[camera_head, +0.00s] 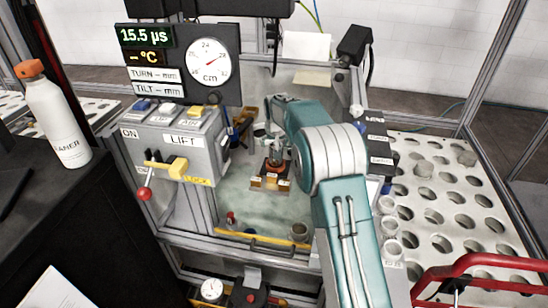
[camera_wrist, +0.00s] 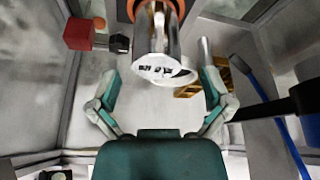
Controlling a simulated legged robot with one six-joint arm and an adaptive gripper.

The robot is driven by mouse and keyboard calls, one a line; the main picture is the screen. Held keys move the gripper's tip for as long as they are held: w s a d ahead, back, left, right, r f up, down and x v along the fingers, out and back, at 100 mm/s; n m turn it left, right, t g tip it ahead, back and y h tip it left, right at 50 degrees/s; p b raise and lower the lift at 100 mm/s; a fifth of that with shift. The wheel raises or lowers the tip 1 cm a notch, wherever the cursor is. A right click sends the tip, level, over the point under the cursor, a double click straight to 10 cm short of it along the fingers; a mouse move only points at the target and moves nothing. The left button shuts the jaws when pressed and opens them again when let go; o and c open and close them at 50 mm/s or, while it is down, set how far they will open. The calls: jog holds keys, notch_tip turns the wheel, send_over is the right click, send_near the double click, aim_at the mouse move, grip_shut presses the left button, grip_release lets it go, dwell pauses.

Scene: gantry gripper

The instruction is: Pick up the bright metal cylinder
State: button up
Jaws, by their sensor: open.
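The bright metal cylinder (camera_wrist: 158,32) is at the top middle of the wrist view, shiny, with a pale end carrying dark marks that faces me. An orange ring shows around its far part. In the head view an orange-ringed block (camera_head: 272,178) stands on the bay floor below my gripper, and the cylinder there is small and partly hidden. My gripper (camera_wrist: 160,82) is open and empty, with one teal and white finger on each side, below and outside the cylinder's end. In the head view my gripper (camera_head: 268,138) is partly hidden by my arm.
In the head view a control box (camera_head: 165,140) stands left of the bay and a perforated table (camera_head: 440,195) right.

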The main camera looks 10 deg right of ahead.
aim_at(273, 163)
jog(key=x, duration=0.4)
jog(key=shift+s+d+f, duration=0.1)
jog(key=shift+d+f, duration=0.25)
jog(key=shift+f, duration=0.05)
jog(key=shift+a+f, duration=0.15)
jog(key=shift+f, duration=0.1)
jog(key=shift+a, duration=0.1)
jog(key=shift+c, duration=0.3)
jog(key=c, duration=1.2)
